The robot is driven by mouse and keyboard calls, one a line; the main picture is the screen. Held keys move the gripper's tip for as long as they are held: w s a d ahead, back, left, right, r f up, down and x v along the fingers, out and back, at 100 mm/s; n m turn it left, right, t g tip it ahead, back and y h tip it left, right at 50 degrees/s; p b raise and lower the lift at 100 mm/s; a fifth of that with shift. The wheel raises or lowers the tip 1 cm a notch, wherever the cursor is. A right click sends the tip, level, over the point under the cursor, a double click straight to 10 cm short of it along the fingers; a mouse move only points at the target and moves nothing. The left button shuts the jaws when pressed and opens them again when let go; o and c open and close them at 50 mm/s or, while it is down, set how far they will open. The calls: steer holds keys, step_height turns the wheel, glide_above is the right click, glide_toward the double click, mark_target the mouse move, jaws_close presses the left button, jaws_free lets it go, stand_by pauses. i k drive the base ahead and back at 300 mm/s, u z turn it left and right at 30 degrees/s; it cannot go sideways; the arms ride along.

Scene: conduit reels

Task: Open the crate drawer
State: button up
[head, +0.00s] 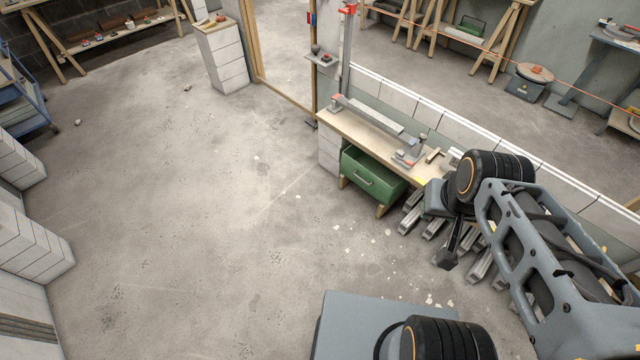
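The crate drawer (364,185) is a green box under the wooden bench (372,132), near the middle right of the head view.
Metal profiles (412,218) lie on the floor right of the drawer, near my gripper. Metal tools (410,155) and a long rail (368,114) lie on the bench. A low white block wall (440,118) runs behind it. The floor (200,200) left of the drawer is clear.

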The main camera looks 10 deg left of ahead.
mark_target(383, 184)
steer(key=z, duration=0.25)
steer(key=i, duration=1.55)
steer(key=u, duration=2.7)
